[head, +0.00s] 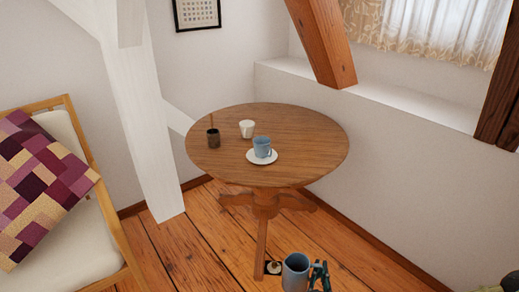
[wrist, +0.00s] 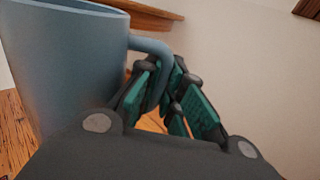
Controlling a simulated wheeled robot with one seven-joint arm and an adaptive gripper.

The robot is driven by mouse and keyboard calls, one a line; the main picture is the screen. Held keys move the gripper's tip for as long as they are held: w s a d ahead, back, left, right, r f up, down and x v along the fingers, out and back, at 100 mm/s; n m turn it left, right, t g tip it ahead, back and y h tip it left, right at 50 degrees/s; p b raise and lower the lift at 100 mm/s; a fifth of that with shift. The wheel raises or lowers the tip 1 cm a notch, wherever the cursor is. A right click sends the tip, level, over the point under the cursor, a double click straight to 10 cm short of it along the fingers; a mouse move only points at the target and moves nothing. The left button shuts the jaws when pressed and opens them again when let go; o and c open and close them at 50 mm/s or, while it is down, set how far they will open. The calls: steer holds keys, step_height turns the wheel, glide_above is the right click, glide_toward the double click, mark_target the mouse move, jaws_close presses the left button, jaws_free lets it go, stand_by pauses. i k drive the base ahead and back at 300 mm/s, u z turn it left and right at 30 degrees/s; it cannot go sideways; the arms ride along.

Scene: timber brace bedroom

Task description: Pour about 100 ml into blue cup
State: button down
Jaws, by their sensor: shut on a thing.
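The blue cup (head: 262,146) stands upright on a white saucer (head: 251,159) on the round wooden table (head: 310,150). My gripper (head: 317,274) is low in front of the table, at the bottom of the head view. It is shut on the handle of a blue-grey jug (head: 296,272). In the wrist view the jug (wrist: 65,65) fills the left side, and the fingers of my gripper (wrist: 165,85) close around its handle. The jug looks about upright. Its contents cannot be made out, and the inside of the blue cup is too small to tell.
A white cup (head: 246,129) stands behind the blue cup. A dark brown cup (head: 213,138) with a thin stick-like thing stands left on the table. A chair with a patchwork cushion (head: 40,170) is at left. A white timber post (head: 145,110) and a sloping brown beam (head: 322,45) flank the table.

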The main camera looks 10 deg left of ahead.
mark_target(264, 149)
steer(key=u, duration=2.3)
steer(key=i, duration=0.95)
steer(key=z, duration=2.4)
